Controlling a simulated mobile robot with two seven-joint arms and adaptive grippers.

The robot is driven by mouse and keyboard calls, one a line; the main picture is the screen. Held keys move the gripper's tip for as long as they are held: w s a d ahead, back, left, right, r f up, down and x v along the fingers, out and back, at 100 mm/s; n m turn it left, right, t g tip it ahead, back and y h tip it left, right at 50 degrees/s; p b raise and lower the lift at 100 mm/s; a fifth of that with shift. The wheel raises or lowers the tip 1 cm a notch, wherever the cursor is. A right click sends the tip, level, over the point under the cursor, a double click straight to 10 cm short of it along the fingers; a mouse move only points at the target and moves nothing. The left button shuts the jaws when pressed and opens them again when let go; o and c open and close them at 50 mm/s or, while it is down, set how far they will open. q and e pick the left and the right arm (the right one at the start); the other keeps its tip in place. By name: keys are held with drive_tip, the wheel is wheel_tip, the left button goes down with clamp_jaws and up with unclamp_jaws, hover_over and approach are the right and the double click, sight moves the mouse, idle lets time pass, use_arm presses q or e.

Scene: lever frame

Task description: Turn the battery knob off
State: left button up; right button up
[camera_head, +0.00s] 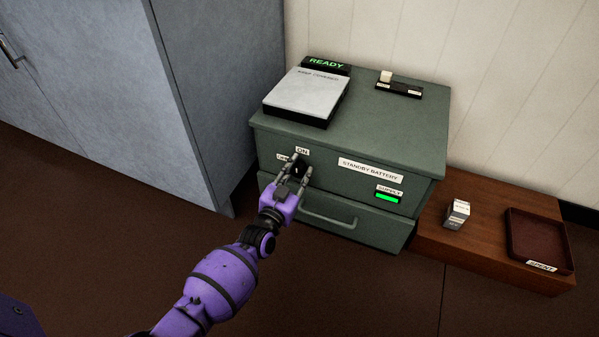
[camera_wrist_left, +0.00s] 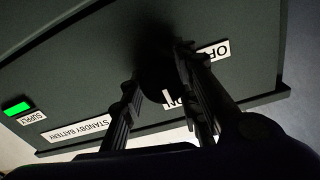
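The green cabinet labelled STANDBY BATTERY (camera_head: 340,150) has a dark knob (camera_head: 301,167) on its front face. The ON label (camera_head: 302,151) is just above the knob and the OFF label (camera_head: 284,157) is to its left. My left gripper (camera_head: 294,172) is at the knob, with its fingers apart on either side of it. In the left wrist view the dark knob (camera_wrist_left: 156,68) shows in shadow between the fingers; contact and the way it points are hard to tell. My right gripper is not in view.
The SUPPLY light (camera_head: 387,198) glows green and the READY sign (camera_head: 326,63) is lit. A drawer handle (camera_head: 328,216) sits below the knob. A grey locker (camera_head: 190,90) stands left. A low wooden bench (camera_head: 490,255) on the right bears a small box (camera_head: 457,213) and SPENT tray (camera_head: 540,266).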

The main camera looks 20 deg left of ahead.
use_arm(q)
drive_tip(key=shift+d+n, duration=0.25)
drive_tip(key=shift+n, duration=0.15)
drive_tip(key=shift+c, duration=0.4)
drive_tip(key=n, duration=0.3)
drive_tip(key=shift+r, duration=0.1)
drive_tip(key=n, duration=0.5)
drive_tip(key=shift+r, duration=0.15)
drive_tip(key=n, duration=0.5)
drive_tip(key=shift+r, duration=0.1)
drive_tip(key=n+b, duration=0.1)
drive_tip(key=n, duration=0.2)
drive_tip(key=shift+a+r, duration=0.1)
drive_tip(key=shift+n, duration=0.6)
drive_tip(key=shift+w+a+r, duration=0.1)
drive_tip(key=o, duration=1)
drive_tip(key=shift+o, duration=0.2)
